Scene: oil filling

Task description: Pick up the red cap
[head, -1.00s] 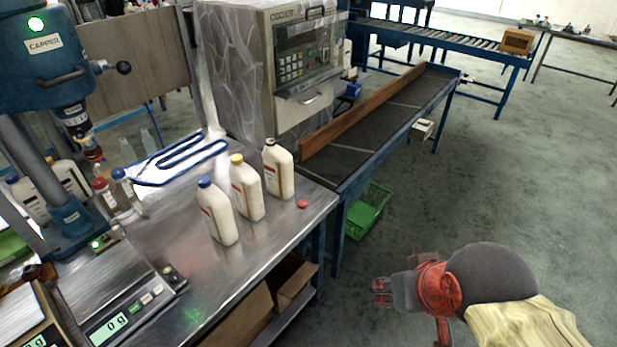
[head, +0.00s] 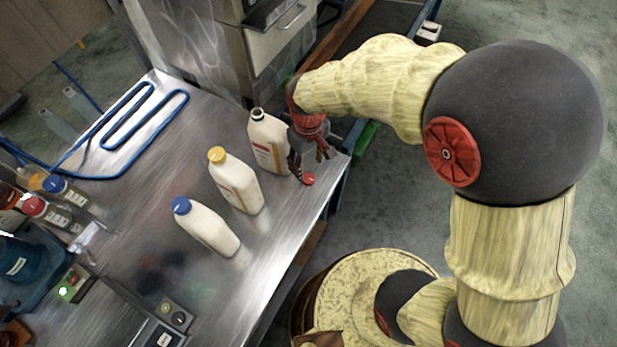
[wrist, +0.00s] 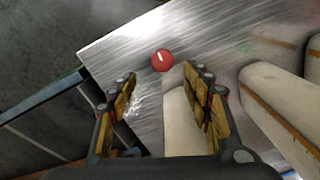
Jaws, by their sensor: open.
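My gripper (head: 307,165) points down over the cap in the head view.
A bottle with a yellow cap (head: 236,182) and one with a blue cap (head: 207,227) stand left of my gripper. Blue tubing (head: 130,125) lies at the back of the table. A grey machine (head: 232,50) stands behind.

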